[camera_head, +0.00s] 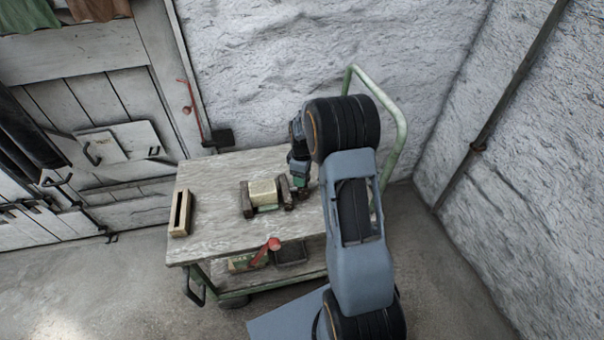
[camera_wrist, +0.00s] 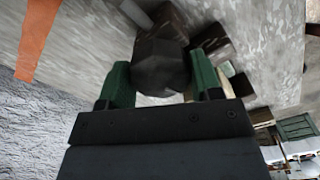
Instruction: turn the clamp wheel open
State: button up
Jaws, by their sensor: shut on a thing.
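The clamp (camera_head: 247,200) stands on the cart's top, with dark end blocks on either side of a pale cream block (camera_head: 263,192). My gripper (camera_head: 300,180) is at the clamp's right end, and my arm comes in from the right. In the wrist view, the dark, faceted clamp wheel (camera_wrist: 160,66) sits between the green fingers of my gripper (camera_wrist: 162,88), which are shut on it. The clamp's brown parts show behind the wheel. In the head view the wheel is mostly hidden by my gripper.
The cart top (camera_head: 215,225) is grey and worn, with free room left of the clamp. A slotted wooden block (camera_head: 181,213) stands at its left edge. A red-handled item (camera_head: 272,244) lies on the lower shelf. The green cart handle (camera_head: 402,135) rises behind my arm, near the rough wall.

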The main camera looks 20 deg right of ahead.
jog(key=n, duration=0.7)
jog(key=shift+p, duration=0.3)
jog(key=n, duration=0.4)
jog(key=shift+n, duration=2.1)
jog(key=o, duration=0.9)
notch_tip(320, 180, up, 14)
jog(key=shift+f+p, duration=0.1)
jog(key=shift+p, duration=0.8)
